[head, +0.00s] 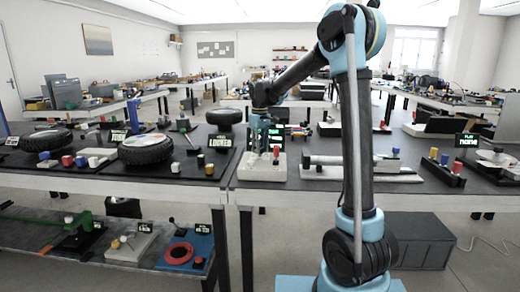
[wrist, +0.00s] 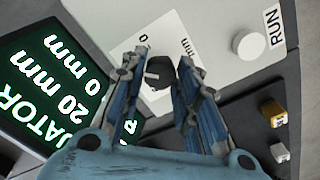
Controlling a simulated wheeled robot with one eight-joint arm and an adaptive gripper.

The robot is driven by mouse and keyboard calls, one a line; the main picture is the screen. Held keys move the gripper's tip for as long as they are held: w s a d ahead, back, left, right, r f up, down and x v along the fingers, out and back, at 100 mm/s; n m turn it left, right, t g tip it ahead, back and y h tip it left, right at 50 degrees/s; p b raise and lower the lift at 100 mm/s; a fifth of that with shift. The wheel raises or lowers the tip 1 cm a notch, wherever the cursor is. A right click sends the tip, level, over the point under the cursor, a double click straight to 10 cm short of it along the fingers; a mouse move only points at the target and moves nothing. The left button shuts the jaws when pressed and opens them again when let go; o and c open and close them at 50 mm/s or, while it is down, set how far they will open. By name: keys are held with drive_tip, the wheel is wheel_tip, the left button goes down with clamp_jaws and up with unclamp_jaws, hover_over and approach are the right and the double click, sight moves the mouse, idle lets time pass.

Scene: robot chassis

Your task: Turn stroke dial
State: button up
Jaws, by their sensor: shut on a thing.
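The stroke dial (wrist: 159,72) is a small dark knob on a white label marked "0" and "mm", on a pale box top. In the wrist view my gripper (wrist: 160,76) has its two blue fingers closed on the dial from both sides. In the head view my gripper (head: 264,140) points down over the pale actuator box (head: 262,172), and the dial is hidden there. A dark display (wrist: 55,85) beside the box reads "20 mm" and "0 mm" in green-white letters.
A white round RUN button (wrist: 249,46) is on the same box top. Yellow (wrist: 274,113) and white (wrist: 280,152) blocks lie on the dark table beside it. Left of the box in the head view are a tyre (head: 146,150) and a LOCKED display (head: 220,142).

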drive_tip(key=o, duration=1.1)
drive_tip(key=shift+c, duration=0.2)
wheel_tip(320, 180, up, 12)
